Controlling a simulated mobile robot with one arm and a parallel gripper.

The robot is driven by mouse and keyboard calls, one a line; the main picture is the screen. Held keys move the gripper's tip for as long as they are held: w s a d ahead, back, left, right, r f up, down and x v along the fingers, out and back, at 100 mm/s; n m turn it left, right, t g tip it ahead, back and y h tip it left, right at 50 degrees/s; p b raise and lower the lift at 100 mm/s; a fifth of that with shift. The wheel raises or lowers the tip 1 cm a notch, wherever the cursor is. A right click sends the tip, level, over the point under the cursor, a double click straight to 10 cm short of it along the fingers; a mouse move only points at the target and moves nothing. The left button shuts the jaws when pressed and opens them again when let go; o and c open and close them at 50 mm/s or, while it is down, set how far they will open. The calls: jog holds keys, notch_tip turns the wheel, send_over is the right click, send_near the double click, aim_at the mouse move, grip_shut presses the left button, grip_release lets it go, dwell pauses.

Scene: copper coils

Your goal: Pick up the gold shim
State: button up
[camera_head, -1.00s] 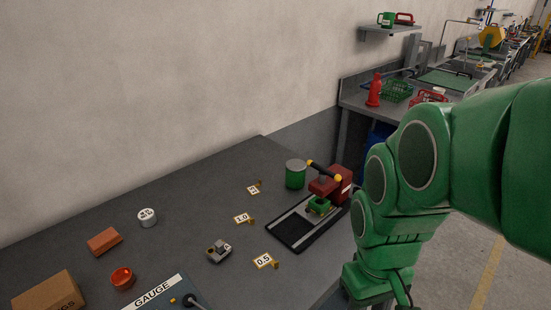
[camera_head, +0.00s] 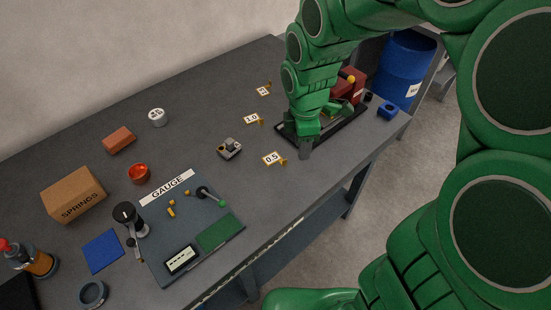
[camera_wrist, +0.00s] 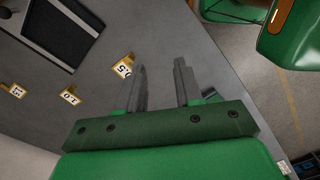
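Small gold pieces stand with white number cards on the grey bench: one by the 0.5 card (camera_head: 271,158), one by the 1.0 card (camera_head: 251,119), one by a farther card (camera_head: 263,91). I cannot tell from their look which one is meant by the gold shim. My gripper (camera_head: 305,148) hangs above the bench, just right of the 0.5 card. In the wrist view my gripper (camera_wrist: 161,66) is open, with nothing between its fingers. There the 0.5 card (camera_wrist: 122,71) and its gold edge lie just left of the left finger.
A black-and-grey tray with a red-and-green press (camera_head: 350,86) stands behind my gripper. A small grey metal block (camera_head: 229,148) sits left of the cards. The gauge board (camera_head: 190,230) with small gold pegs lies at the front. The bench's front edge (camera_head: 340,178) is close.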

aim_at(283, 161)
jog(key=shift+w+a+f+n, duration=0.75)
jog(key=shift+a+f+n, duration=0.1)
jog(key=shift+f, duration=0.4)
jog(key=shift+w+a+f+n, duration=0.8)
jog(key=shift+a+f+n, duration=0.1)
jog(key=shift+f, duration=0.35)
jog(key=shift+w+a+f+n, duration=0.75)
jog(key=shift+a+f+n, duration=0.1)
jog(key=shift+f, duration=0.4)
jog(key=shift+w+d+f, duration=0.1)
jog(key=shift+w+f, duration=0.05)
jog(key=shift+f, duration=1.15)
jog(key=shift+w+d+f, duration=0.1)
jog(key=shift+w+f, duration=0.05)
jog(key=shift+f, duration=1.15)
grip_shut()
